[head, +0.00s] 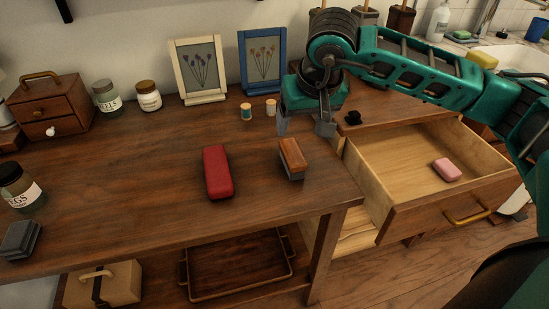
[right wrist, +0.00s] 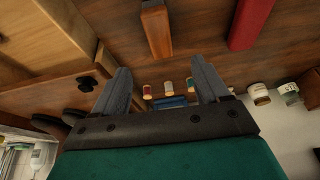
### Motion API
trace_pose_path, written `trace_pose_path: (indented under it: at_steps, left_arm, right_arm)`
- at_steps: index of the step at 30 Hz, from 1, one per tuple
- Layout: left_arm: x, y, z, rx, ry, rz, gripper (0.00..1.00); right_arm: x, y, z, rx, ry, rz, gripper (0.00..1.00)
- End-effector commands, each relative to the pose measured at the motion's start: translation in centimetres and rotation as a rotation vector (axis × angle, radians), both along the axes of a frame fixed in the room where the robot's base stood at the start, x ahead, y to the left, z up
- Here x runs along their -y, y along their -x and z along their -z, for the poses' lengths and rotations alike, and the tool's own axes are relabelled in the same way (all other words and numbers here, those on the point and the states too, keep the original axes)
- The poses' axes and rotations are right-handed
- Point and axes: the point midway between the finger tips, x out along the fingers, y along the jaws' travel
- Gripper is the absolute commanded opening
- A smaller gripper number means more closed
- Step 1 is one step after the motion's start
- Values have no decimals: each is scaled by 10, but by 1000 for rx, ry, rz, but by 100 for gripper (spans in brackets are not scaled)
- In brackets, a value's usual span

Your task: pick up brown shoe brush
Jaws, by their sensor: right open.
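The brown shoe brush (head: 293,154) has a brown wooden back and grey bristles below. It stands on the wooden table near its right front edge. In the right wrist view the brush (right wrist: 156,28) lies beyond the fingertips, between their lines. My right gripper (head: 305,127) is open and empty, above the table and a little behind the brush, not touching it. Its two grey fingers also show in the right wrist view (right wrist: 163,78). My left gripper is in neither view.
A red case (head: 217,172) lies left of the brush. At right, an open drawer (head: 425,165) holds a pink soap-like block (head: 447,170). A black knob-like item (head: 353,118) is nearby. The table's middle left is clear.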

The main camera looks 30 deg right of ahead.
Motion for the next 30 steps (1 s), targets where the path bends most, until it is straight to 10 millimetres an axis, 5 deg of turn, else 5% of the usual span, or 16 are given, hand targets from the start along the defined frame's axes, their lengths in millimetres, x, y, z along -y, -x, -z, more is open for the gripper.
trace_pose_path:
  at_steps: [12, 20, 30]
  left_arm:
    - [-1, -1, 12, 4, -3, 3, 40]
    - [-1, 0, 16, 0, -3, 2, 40]
    - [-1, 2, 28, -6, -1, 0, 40]
  right_arm:
    - [10, -24, 59, 2, 23, -2, 74]
    - [11, -29, 74, 4, 21, -2, 74]
    - [10, -41, 118, 3, 21, -2, 74]
